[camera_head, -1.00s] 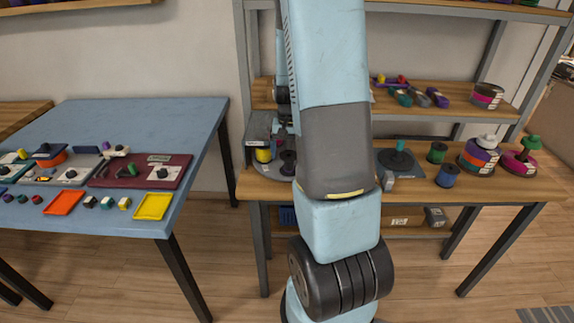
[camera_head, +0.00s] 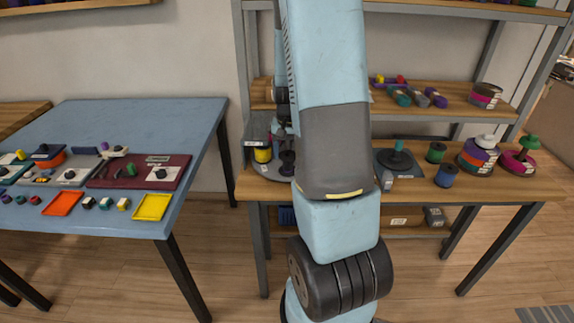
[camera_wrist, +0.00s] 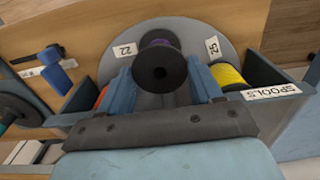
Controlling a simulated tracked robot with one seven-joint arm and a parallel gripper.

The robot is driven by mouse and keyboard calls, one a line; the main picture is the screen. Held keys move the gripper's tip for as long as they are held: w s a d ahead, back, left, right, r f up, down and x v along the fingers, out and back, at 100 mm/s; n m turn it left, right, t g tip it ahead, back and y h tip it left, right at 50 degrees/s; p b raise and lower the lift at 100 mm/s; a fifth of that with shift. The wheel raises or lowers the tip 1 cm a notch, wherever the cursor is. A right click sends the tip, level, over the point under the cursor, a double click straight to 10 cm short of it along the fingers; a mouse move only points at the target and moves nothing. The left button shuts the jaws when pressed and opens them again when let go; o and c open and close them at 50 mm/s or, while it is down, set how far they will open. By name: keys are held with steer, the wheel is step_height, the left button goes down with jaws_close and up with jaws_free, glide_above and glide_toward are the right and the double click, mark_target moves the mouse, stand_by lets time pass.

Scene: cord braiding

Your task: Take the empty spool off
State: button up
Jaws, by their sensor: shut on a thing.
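Some purple shows behind the spool's near rim. Behind it lies a round grey disc (camera_wrist: 198,38) with labels 22 and 25. I cannot tell whether the spool is clear of the disc. In the head view, a dark spool (camera_head: 287,160) shows low beside my arm, which hides most of this spot.
A grey bin labelled SPOOLS (camera_wrist: 270,92) is close around my fingers, with a yellow spool (camera_wrist: 228,76) at right and something orange at left. In the head view, a grey stand (camera_head: 397,158), green spool (camera_head: 436,152) and blue spool (camera_head: 447,175) stand right on the wooden bench (camera_head: 520,190).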

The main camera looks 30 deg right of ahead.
steer(key=shift+r, duration=0.2)
steer(key=shift+r, duration=2.85)
steer(key=shift+s, duration=0.1)
